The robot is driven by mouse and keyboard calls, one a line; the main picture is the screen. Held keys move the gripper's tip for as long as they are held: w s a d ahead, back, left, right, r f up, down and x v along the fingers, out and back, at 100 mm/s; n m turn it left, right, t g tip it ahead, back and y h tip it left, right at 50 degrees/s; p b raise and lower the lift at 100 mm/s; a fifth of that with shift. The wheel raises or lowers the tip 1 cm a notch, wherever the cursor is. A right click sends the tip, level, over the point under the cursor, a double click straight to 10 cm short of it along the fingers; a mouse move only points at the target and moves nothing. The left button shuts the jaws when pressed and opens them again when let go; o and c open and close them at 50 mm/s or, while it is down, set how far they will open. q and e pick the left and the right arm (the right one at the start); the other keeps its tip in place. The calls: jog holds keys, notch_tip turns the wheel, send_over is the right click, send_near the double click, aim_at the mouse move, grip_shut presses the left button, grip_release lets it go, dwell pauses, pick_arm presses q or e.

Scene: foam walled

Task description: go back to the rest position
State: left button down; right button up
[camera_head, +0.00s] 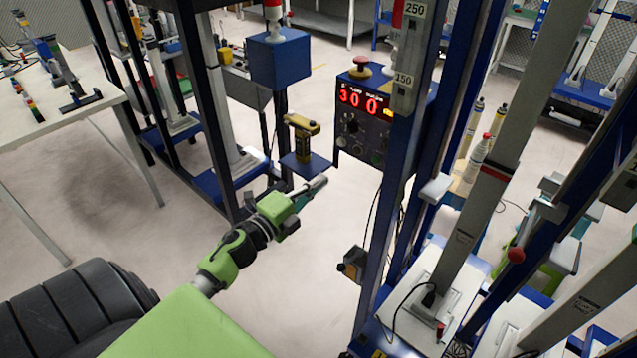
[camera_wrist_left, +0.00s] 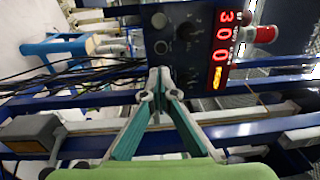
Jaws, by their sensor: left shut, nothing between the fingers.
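My left gripper (camera_head: 318,184) reaches in from the lower left in the head view, in front of the blue machine frame. In the left wrist view my left gripper (camera_wrist_left: 159,78) has its teal fingers drawn together at the tips, with nothing between them. A dark control panel (camera_head: 362,122) with a red 300 display stands beyond the fingers. The panel also shows turned sideways in the left wrist view (camera_wrist_left: 190,45). My right gripper is in neither view.
A blue upright post (camera_head: 395,200) stands right of my left gripper. A small blue shelf (camera_head: 306,165) with a yellow-black device (camera_head: 302,140) is just behind it. A white table (camera_head: 60,110) stands at left; the floor (camera_head: 275,280) below is clear.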

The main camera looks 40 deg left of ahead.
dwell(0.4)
pick_arm(q)
jog(key=s+d+f+n+g+y, duration=0.1)
jog(key=s+f+n+g, duration=0.3)
jog(key=f, duration=0.8)
jog(key=s+d+f+n+g+y, duration=0.1)
jog(key=s+f+n+g, duration=0.15)
jog(key=s+f, duration=0.7)
jog(key=s+d+f+n+g+y, duration=0.15)
jog(key=f+n, duration=0.25)
jog(key=f, duration=1.2)
jog(key=s+d+f+n+g, duration=0.2)
jog(key=s+f, duration=0.4)
jog(key=s, duration=0.5)
jog(key=s+d+f+n+g+h, duration=0.1)
jog(key=s+d+f+g, duration=0.3)
jog(key=s, duration=0.7)
jog(key=s+d+f+n+g+h, duration=0.1)
jog(key=s+d+f+n+g, duration=0.2)
jog(key=s+d+f, duration=0.3)
jog(key=s+f, duration=0.2)
jog(key=s, duration=0.3)
jog(key=shift+s+f+g, duration=0.15)
jog(key=shift+f+g, duration=0.15)
jog(key=shift+f, duration=0.05)
